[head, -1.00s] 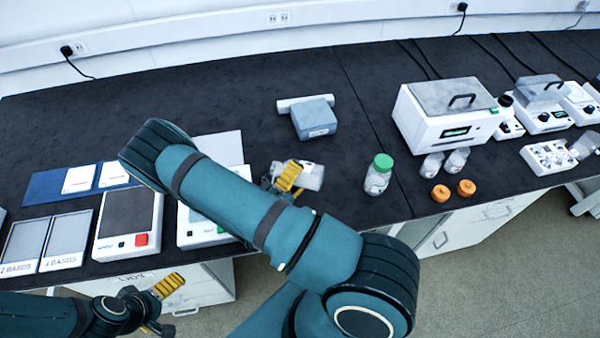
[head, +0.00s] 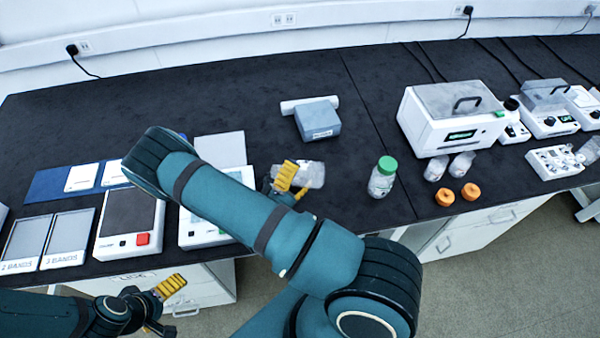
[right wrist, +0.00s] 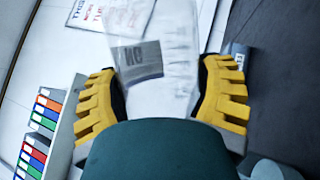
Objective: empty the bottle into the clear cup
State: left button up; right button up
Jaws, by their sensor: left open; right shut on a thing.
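My right gripper (head: 289,181) is shut on a clear bottle (head: 313,175), held roughly on its side above the bench's front part. In the right wrist view the bottle (right wrist: 180,75) with a grey label lies between the yellow fingers (right wrist: 162,100). Its contents and mouth are not clear to me. My left gripper (head: 166,306) is open and empty, low in front of the bench. Two small clear vessels, one on the left (head: 436,168) and one on the right (head: 461,165), stand right of the held bottle. I cannot tell which vessel is the clear cup.
A green-capped bottle (head: 382,178) stands close right of the held bottle. Two orange caps (head: 457,194) lie near the front edge. A white lidded instrument (head: 452,118) stands behind. A grey-blue box (head: 318,118) is farther back. Bare bench (head: 230,105) lies at the back left.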

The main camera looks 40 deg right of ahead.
jog(key=shift+w+a+n+t, duration=0.1)
jog(key=shift+w+n+t, duration=0.1)
jog(key=shift+n+t, duration=0.3)
jog(key=m, duration=0.1)
jog(key=m+g, duration=0.1)
jog(key=s+m, duration=0.1)
jog(key=shift+d+r+g, duration=0.25)
jog(key=shift+g, duration=0.15)
jog(key=m, duration=0.1)
jog(key=r+m+g+p, duration=0.1)
jog(key=m+y, duration=0.1)
jog(key=shift+s+d+r+g+p, duration=0.2)
jog(key=shift+s+r+g+p, duration=0.1)
jog(key=shift+s+p, duration=0.1)
jog(key=shift+s+d+m, duration=0.1)
jog(key=shift+m, duration=0.6)
